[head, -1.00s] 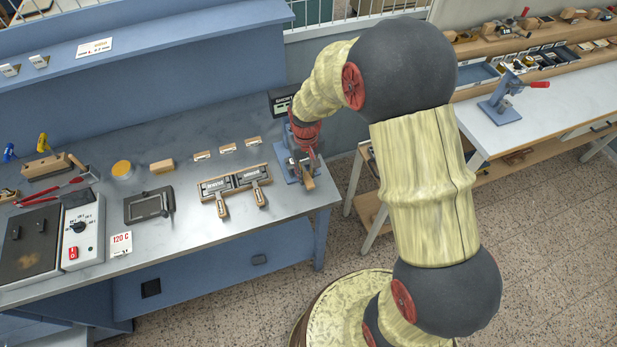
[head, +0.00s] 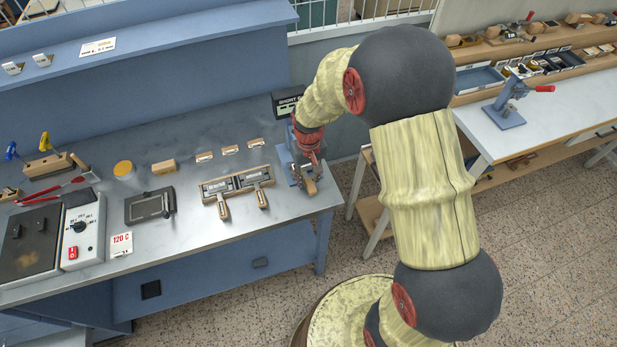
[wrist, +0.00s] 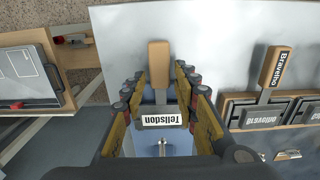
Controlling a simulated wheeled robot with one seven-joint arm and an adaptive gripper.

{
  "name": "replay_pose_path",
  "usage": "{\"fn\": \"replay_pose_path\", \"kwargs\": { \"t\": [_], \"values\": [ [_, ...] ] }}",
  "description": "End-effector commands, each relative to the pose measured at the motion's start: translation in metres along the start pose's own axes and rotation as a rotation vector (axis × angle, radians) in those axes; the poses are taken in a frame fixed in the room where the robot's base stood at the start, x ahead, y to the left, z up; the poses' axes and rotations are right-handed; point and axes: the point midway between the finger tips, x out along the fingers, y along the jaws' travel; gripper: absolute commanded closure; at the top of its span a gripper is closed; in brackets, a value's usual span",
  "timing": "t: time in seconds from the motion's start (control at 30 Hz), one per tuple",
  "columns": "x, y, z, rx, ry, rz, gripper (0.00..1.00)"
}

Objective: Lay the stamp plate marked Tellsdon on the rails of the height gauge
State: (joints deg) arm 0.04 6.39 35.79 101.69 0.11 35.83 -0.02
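The stamp plate marked Tellsdon (wrist: 162,119) is a dark plate with a white label, upside down in the wrist view, and a wooden handle (wrist: 158,65). It sits at the blue height gauge (head: 284,158) on the right end of the bench, and the handle shows below my gripper (head: 308,162) in the head view. My gripper (wrist: 160,95) is open in the wrist view, fingers on both sides of the plate and handle, with gaps beside the handle. The fingers hide the plate's ends. The rails are hidden, so I cannot tell how the plate sits on them.
A wooden rack (head: 238,184) with two other handled plates, one marked Bravelho (wrist: 281,66), stands left of the gauge. A display (head: 288,104) stands behind the gauge. A hotplate (head: 32,250) is at the far left. The bench's right edge is close.

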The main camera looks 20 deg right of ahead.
Motion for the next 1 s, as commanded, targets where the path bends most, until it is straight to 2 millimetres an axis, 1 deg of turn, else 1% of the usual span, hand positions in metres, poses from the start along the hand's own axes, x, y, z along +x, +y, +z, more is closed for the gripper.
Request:
{"fn": "replay_pose_path", "kwargs": {
  "t": [0.03,0.13,0.4,0.53,0.67,0.8,1.0],
  "values": [
    [0.0,0.0,0.0,0.0,-0.001,0.0,0.66],
    [0.0,0.0,0.0,0.0,-0.001,0.0,0.6],
    [0.001,0.0,0.001,0.0,-0.003,0.0,0.6],
    [-0.005,0.0,0.001,0.0,-0.002,0.0,0.6],
    [-0.024,0.0,-0.001,0.0,0.002,0.0,0.6],
    [-0.053,0.0,-0.001,0.0,0.004,0.0,0.6],
    [-0.091,0.0,-0.001,0.0,0.002,0.0,0.6]
  ]
}}
